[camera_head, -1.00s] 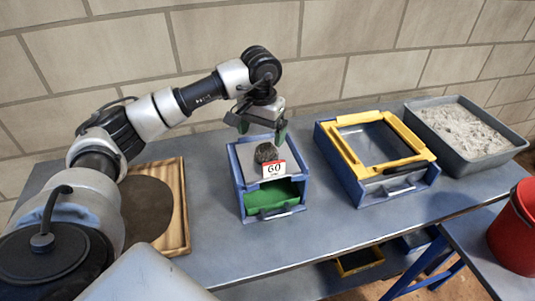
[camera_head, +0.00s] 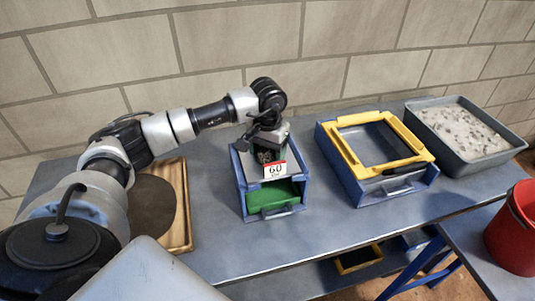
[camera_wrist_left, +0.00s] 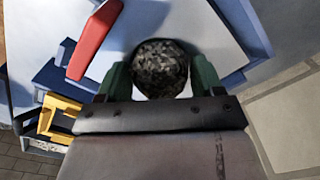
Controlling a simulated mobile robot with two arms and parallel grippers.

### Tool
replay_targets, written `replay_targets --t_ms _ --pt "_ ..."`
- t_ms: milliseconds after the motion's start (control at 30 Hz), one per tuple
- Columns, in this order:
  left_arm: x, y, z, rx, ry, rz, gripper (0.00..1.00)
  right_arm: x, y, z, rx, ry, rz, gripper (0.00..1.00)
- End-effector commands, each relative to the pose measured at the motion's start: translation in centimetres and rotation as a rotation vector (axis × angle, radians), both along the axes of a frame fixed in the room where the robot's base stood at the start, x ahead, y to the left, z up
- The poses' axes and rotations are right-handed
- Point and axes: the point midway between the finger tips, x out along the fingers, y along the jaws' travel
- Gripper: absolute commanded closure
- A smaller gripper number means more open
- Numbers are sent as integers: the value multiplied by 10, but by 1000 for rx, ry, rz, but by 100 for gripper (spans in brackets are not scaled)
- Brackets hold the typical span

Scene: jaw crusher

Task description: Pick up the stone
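The stone (camera_wrist_left: 160,70) is dark, speckled and rounded. In the left wrist view it sits between the two green fingers of my left gripper (camera_wrist_left: 161,80), which are drawn in against its sides. In the head view my left gripper (camera_head: 267,152) points down into the blue box (camera_head: 240,187) with the "60" sign (camera_head: 275,169). There the stone is mostly hidden by the fingers and sign, and whether it touches the box top I cannot tell. My right gripper is in neither view.
A blue box with a yellow frame (camera_head: 347,156) stands to the right, then a grey tray of gravel (camera_head: 456,168). A wooden tray (camera_head: 181,235) lies left. A red bucket (camera_head: 515,235) is at the far right. The table front (camera_head: 330,225) is clear.

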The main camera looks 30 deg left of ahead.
Motion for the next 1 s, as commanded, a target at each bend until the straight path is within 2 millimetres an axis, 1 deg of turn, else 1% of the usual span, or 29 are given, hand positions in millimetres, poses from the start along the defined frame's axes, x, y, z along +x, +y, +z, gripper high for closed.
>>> replay_targets --t_ms 33,267,300,533,667,767,867,900,1000 --pt "0 0 0 0 0 0 41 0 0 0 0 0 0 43" --pt "0 0 1 -1 -2 0 76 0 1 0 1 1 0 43" --pt "0 0 1 -1 -2 0 77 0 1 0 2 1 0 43" --pt "1 0 3 -1 -3 0 78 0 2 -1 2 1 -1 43" --pt "1 0 12 1 -5 0 78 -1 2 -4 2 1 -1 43" --pt "1 0 25 0 -7 0 78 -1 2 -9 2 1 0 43" --pt "1 0 44 -1 -9 0 78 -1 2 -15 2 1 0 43" --pt "5 -13 48 -3 -6 -6 78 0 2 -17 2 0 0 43" --pt "12 -35 61 -3 -7 -6 78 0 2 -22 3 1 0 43"
